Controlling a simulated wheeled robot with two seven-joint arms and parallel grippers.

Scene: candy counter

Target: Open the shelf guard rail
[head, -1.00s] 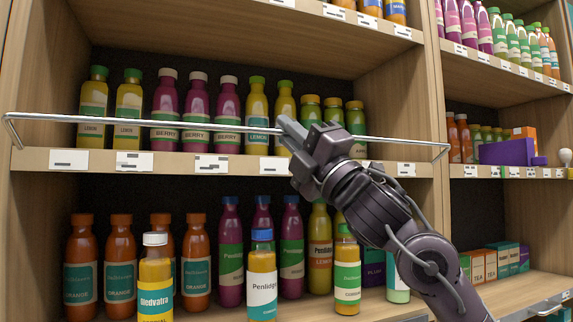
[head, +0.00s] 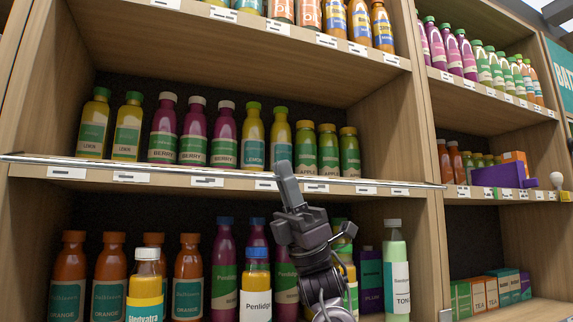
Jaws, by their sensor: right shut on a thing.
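The shelf guard rail (head: 150,167) is a thin metal bar running along the front edge of the middle shelf (head: 330,188). It lies low, at about the level of the shelf board and price tags, and the bottles behind it show almost whole. My right gripper (head: 285,180) comes up from below and is shut on the rail, right of its middle. The fingers hide a short piece of the rail and some of the shelf edge. My left gripper is out of view.
Lemon, berry and apple bottles (head: 193,135) stand in a row on the middle shelf. Orange bottles (head: 68,278) and others stand on the shelf below, close to my right arm. A purple box (head: 500,175) sticks out from the right-hand unit.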

